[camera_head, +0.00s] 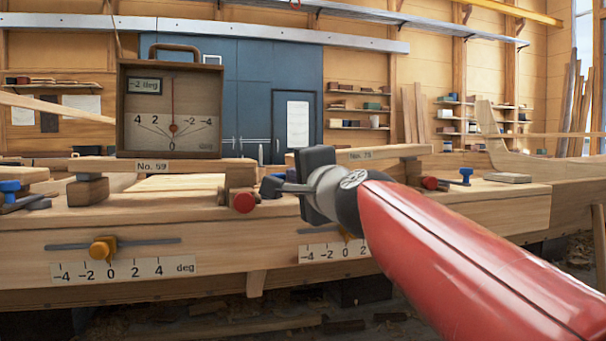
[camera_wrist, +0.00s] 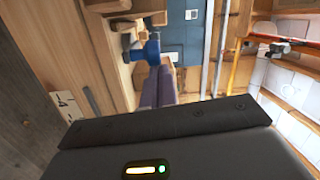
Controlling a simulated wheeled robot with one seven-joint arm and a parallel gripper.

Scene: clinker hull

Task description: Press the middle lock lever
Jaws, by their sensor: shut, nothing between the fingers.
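The middle lock lever (camera_head: 268,187), with a blue handle, stands on the hull's top edge, partly hidden by my gripper in the head view. It also shows in the wrist view as a blue knob (camera_wrist: 148,50) just beyond my fingertips. My gripper (camera_head: 280,188) is shut and empty, reaching in from the right; it shows in the wrist view too (camera_wrist: 160,72). The fingertips overlap the lever in the picture; I cannot tell whether they touch it. Other blue levers stand at the far left (camera_head: 10,186) and at the right (camera_head: 465,174).
A dial box (camera_head: 171,134) reading -2 deg stands on the plank marked No. 59 (camera_head: 150,166). A red knob (camera_head: 244,202) is close left of my gripper. An orange slider (camera_head: 103,249) sits above a degree scale (camera_head: 122,270) on the hull's side.

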